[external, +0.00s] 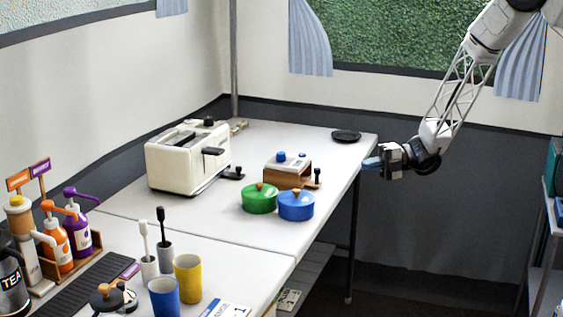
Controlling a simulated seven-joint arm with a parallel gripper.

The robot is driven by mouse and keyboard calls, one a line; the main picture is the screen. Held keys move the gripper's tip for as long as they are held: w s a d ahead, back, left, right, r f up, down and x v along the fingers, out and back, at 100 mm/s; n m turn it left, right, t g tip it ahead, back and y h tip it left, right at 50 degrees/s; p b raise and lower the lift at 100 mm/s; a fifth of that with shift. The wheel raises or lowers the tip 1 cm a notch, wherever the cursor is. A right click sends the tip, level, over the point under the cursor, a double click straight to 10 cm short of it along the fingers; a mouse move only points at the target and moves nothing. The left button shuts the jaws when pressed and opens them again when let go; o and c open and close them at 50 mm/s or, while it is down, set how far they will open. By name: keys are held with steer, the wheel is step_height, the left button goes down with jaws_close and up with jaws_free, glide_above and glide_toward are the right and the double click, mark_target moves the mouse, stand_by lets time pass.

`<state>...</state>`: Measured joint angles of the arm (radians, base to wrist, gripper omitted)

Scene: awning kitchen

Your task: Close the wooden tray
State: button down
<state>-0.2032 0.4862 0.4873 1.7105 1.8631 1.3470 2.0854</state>
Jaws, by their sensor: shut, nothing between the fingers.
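A small wooden box (287,179) with a white top stands on the far table, behind the green and blue lidded pots. Blue and dark items show on its white top. A small wooden piece with a black knob (317,175) sticks out at its right side, towards my gripper; it looks like a tray pulled partly out, but its inside is too small to make out. My gripper (370,163) is at the table's right edge, to the right of the box and apart from it. Its blue fingertips are together, with nothing held.
A green pot (260,198) and a blue pot (296,206) stand close in front of the box. A black dish (346,136) lies near the back right corner. A cream toaster (187,160) stands left. The tabletop between box and right edge (345,165) is clear.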

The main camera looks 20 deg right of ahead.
steer(key=shift+s+d, duration=0.15)
steer(key=shift+d, duration=0.6)
steer(key=shift+r, duration=0.2)
steer(key=s+d+r+n+g+h, duration=0.25)
steer(key=s+d+r+n, duration=0.35)
steer(key=s+r+n, duration=0.5)
steer(key=s+d+r+n+g+h, duration=0.2)
steer(key=s+d+r+n+h, duration=0.2)
steer(key=s+d+r+n, duration=0.55)
steer(key=s+d+r+n+t+h, duration=0.1)
steer(key=s+d+r+n+h, duration=0.2)
steer(key=s, duration=0.6)
steer(key=s+d+r+n+t+h, duration=0.2)
steer(key=s+d+r+n+h, duration=0.2)
steer(key=s+d+n, duration=0.4)
steer(key=s+d+r+n+t+h, duration=0.1)
steer(key=s+d+r+n+h, duration=0.2)
steer(key=s+n, duration=0.4)
steer(key=shift+s+d+r+h, duration=0.45)
steer(key=shift+s+d, duration=0.9)
steer(key=shift+s, duration=1.3)
steer(key=shift+t, duration=0.25)
